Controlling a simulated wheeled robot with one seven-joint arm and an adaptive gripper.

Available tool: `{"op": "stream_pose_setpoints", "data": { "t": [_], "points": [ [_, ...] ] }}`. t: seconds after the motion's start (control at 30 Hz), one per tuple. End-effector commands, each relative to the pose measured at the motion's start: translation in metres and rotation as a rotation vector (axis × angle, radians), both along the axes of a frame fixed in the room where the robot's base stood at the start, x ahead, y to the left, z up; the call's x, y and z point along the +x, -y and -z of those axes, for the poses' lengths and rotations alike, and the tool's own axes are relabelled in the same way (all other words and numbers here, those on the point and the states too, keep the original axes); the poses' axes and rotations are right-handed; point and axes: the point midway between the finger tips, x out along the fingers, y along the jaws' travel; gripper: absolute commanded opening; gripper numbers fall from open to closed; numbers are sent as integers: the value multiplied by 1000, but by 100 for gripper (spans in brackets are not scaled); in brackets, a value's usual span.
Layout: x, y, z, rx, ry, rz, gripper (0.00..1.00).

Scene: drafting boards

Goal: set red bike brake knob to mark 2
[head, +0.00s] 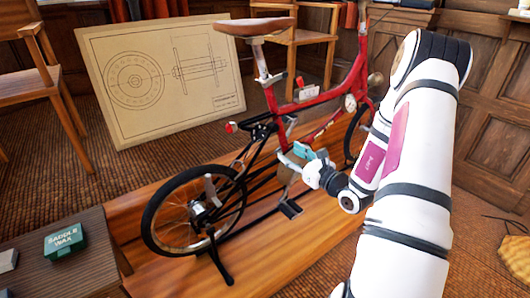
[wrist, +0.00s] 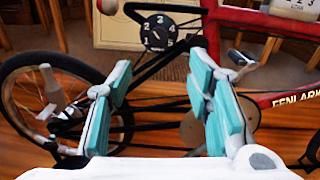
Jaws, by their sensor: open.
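The red bike (head: 310,105) stands side-on on a wooden platform, and its red frame also shows in the wrist view (wrist: 270,28). In the wrist view a round black knob (wrist: 157,40) with white numerals sits at the upper middle; 2, 3, 4 and 5 can be read. Which mark it is set to is too small to tell. My gripper (wrist: 160,78) is open, its teal pads apart with nothing between them. The knob appears beyond the gap, apart from the pads. In the head view my gripper (head: 306,154) is beside the bike's middle, and I cannot make out the knob there.
The rear wheel (head: 192,210) and black tubes lie close to my gripper. A drafting board (head: 160,110) leans behind the bike. A green saddle wax tin (head: 65,242) is on a dark table at the left. Wooden chairs stand at the back.

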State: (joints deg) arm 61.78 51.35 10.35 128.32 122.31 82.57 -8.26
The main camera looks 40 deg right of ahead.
Motion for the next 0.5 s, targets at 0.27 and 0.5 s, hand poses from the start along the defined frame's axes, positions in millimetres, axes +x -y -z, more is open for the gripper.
{"op": "stream_pose_setpoints", "data": {
  "t": [0.27,0.5],
  "points": [
    [-10,-3,1,-1,4,11,46],
    [15,-5,1,-3,6,9,46]
  ]
}}
